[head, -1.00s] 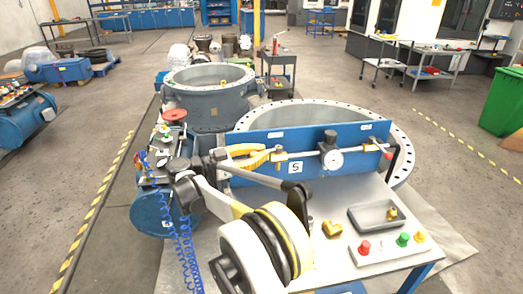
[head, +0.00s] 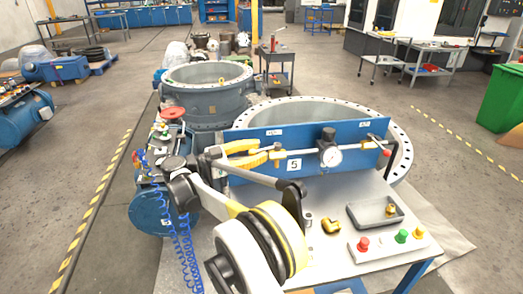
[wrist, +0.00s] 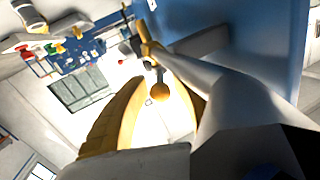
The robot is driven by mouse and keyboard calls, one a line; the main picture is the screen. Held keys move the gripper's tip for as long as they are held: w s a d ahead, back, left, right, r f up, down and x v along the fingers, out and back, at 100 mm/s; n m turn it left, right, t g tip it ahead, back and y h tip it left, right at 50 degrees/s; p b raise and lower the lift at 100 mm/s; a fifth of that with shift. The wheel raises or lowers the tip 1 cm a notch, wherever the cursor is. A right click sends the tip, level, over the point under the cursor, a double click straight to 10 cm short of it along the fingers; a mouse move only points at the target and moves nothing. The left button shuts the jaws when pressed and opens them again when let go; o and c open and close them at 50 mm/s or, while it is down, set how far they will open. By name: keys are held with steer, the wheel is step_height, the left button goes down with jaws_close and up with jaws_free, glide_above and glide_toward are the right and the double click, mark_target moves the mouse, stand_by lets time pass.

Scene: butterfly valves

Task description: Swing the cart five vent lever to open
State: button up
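Cart five has a blue panel (head: 235,138) marked with a "5" plate (head: 294,164). A pipe runs along it with a round gauge (head: 331,156), a brass valve fitting (head: 279,155) at the left and a red-tipped lever (head: 385,152) at the right. The small panel labels are too small to read, so I cannot tell which is the vent. My gripper (head: 265,154) has yellow fingers, apart, just left of the brass fitting. In the wrist view, an orange ball knob (wrist: 160,91) shows between the parted fingers; contact cannot be told.
The cart top (head: 340,200) carries a grey tray (head: 375,214), a brass fitting (head: 331,226) and a box with coloured buttons (head: 390,243). Large flanged rings (head: 205,100) stand behind. A coiled blue hose (head: 180,245) hangs at the left of my arm.

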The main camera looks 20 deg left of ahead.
steer(key=v, duration=1.1)
